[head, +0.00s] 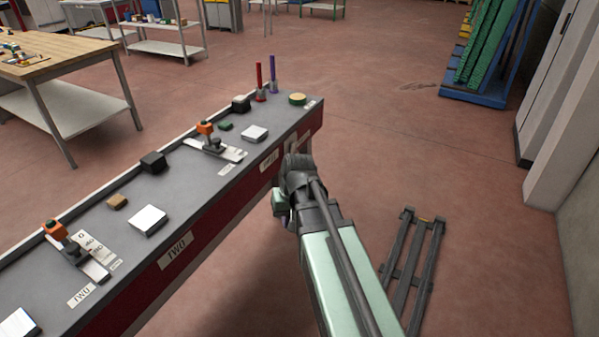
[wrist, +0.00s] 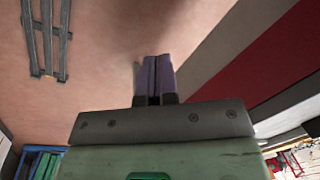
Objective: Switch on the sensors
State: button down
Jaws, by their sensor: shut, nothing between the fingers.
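Two orange-topped devices stand on light metal plates on the grey bench: a near one (head: 57,231) and a farther one (head: 206,129). They look like sensors, but I cannot tell for certain, and no switch or lamp state is readable. My gripper (wrist: 153,78) is shut and empty, its purple fingers together in the wrist view. In the head view my arm is beside the bench's right side, over the floor, and the fingers are mostly hidden behind the wrist. The gripper touches neither device.
The long bench (head: 190,190) also holds black blocks (head: 154,162), white pads (head: 148,220), a red post (head: 259,80) and a purple post (head: 273,75). A dark pallet-like frame (head: 412,270) lies on the floor at right. Open floor lies beyond the bench.

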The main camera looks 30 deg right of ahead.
aim_at(294, 145)
jog(key=w+d+f+m+t+y+b, duration=0.35)
jog(key=w+d+f+b, duration=0.55)
jog(key=f+b, duration=0.35)
jog(key=w+d+f+m+t+y+b, duration=0.1)
jog(key=w+d+f+t+y+b, duration=0.15)
jog(key=w+d+b, duration=0.35)
jog(key=w+d+f+m+t+y+b, duration=0.1)
jog(key=w+d+f+t+b, duration=0.2)
jog(key=d+b, duration=0.35)
jog(key=w+d+r+m+t+y, duration=0.1)
jog(key=w+d+r+t, duration=0.1)
jog(key=d+r+t, duration=0.1)
jog(key=w+d+r+m+t+p, duration=0.1)
jog(key=w+d+r+m+t, duration=0.1)
jog(key=d+r, duration=0.4)
jog(key=shift+w+d+r+t+y, duration=0.2)
jog(key=shift+w+r+t+y, duration=0.3)
jog(key=shift+w+t, duration=0.45)
jog(key=shift+s, duration=0.1)
jog(key=p+x, duration=0.2)
jog(key=x, duration=1.2)
jog(key=shift+r, duration=0.1)
